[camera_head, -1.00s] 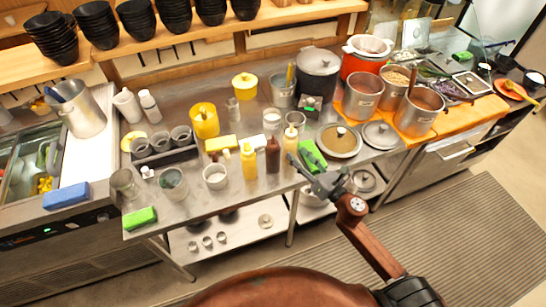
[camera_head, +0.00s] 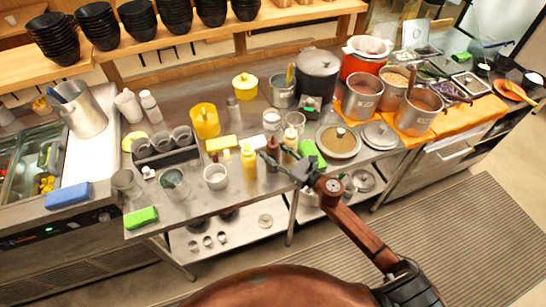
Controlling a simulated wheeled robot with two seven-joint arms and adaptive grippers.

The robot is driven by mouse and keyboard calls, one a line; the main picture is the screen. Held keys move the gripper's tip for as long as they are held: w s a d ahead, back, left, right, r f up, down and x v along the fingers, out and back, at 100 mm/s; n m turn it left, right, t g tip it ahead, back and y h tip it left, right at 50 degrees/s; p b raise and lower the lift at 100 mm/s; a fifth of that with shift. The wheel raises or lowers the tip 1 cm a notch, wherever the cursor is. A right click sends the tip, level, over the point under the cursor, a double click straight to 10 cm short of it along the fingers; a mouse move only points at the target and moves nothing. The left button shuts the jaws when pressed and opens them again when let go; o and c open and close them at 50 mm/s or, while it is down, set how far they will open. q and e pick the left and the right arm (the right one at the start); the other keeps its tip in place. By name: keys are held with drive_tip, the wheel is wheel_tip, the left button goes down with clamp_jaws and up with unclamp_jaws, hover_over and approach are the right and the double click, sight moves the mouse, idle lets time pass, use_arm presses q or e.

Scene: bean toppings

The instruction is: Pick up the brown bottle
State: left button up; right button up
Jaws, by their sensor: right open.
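The brown bottle (camera_head: 273,148) stands upright on the steel counter near its front edge, just right of a yellow squeeze bottle (camera_head: 249,162). My right gripper (camera_head: 277,157) is open, with its fingers pointing left toward the brown bottle. It overlaps the bottle and hides part of it, so I cannot tell whether they touch. My left gripper is not in view.
A white cup (camera_head: 215,177) stands left of the squeeze bottles. A steel counter edge runs below the bottles, and the floor in front is clear.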

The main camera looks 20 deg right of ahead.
sight(277, 148)
drive_tip(key=shift+r, duration=0.1)
drive_tip(key=c, duration=0.5)
drive_tip(key=shift+r, duration=0.6)
drive_tip(key=r, duration=0.1)
drive_tip(key=r+p, duration=0.1)
drive_tip(key=shift+s+r, duration=0.2)
drive_tip(key=shift+r, duration=0.15)
drive_tip(key=s+a+r+p, duration=0.1)
drive_tip(key=s+r, duration=0.2)
drive_tip(key=s, duration=0.1)
drive_tip(key=s+a+r+p, duration=0.2)
drive_tip(key=s+r, duration=0.1)
drive_tip(key=s, duration=0.1)
drive_tip(key=s+a+r+p, duration=0.1)
drive_tip(key=s+r+p, duration=0.1)
drive_tip(key=s+r, duration=0.1)
drive_tip(key=shift+s+a, duration=0.2)
drive_tip(key=shift+s, duration=0.25)
drive_tip(key=shift+s+a, duration=0.2)
drive_tip(key=shift+s, duration=0.25)
